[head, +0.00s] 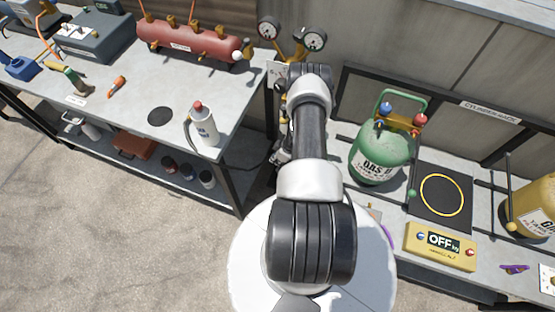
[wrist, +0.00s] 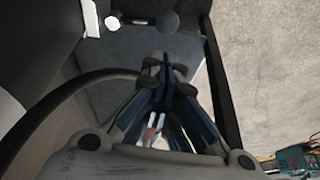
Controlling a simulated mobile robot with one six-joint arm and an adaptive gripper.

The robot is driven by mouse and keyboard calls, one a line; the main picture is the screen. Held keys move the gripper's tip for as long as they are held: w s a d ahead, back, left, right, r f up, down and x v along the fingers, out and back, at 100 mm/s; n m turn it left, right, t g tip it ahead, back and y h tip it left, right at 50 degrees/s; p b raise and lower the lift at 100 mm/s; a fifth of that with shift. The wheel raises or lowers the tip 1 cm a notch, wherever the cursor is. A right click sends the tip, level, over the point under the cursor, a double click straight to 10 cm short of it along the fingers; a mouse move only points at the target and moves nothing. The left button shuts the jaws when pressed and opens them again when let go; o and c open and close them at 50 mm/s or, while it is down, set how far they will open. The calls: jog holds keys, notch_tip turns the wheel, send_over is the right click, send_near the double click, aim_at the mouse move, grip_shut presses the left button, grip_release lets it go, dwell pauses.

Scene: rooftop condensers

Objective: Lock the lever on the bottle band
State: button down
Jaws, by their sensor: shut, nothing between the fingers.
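A green bottle (head: 378,155) with a white label stands in the rack at the right of the head view, with a carrying handle and red and blue valve knobs on top. A thin dark rod with a green knob (head: 412,193) stands just right of it; I cannot tell whether this is the band's lever. A yellow bottle (head: 535,205) is cut off at the right edge. My gripper (wrist: 165,68) is shut and empty in the wrist view, apart from both bottles. In the head view my arm hides most of it.
A yellow scale display (head: 440,246) reading OFF sits on the shelf before a black pad (head: 425,200) with a yellow ring. The workbench (head: 135,125) at left holds a spray bottle (head: 203,126) and a red manifold tank (head: 190,40). Open concrete floor (head: 90,235) lies at lower left.

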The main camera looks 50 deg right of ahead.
jog(key=b+x, duration=0.2)
jog(key=x, duration=0.4)
jog(key=shift+s+n, duration=0.45)
jog(key=shift+n, duration=0.25)
jog(key=shift+s+d+n+y, duration=0.1)
jog(key=shift+s+n+y, duration=0.4)
jog(key=shift+s+n, duration=0.25)
jog(key=shift+s+d, duration=0.45)
jog(key=shift+s, duration=0.45)
jog(key=shift+s+d, duration=0.5)
jog(key=shift+d, duration=0.3)
jog(key=shift+s+d, duration=0.5)
jog(key=shift+d, duration=0.35)
jog(key=shift+s+d, duration=0.55)
jog(key=shift+d, duration=0.25)
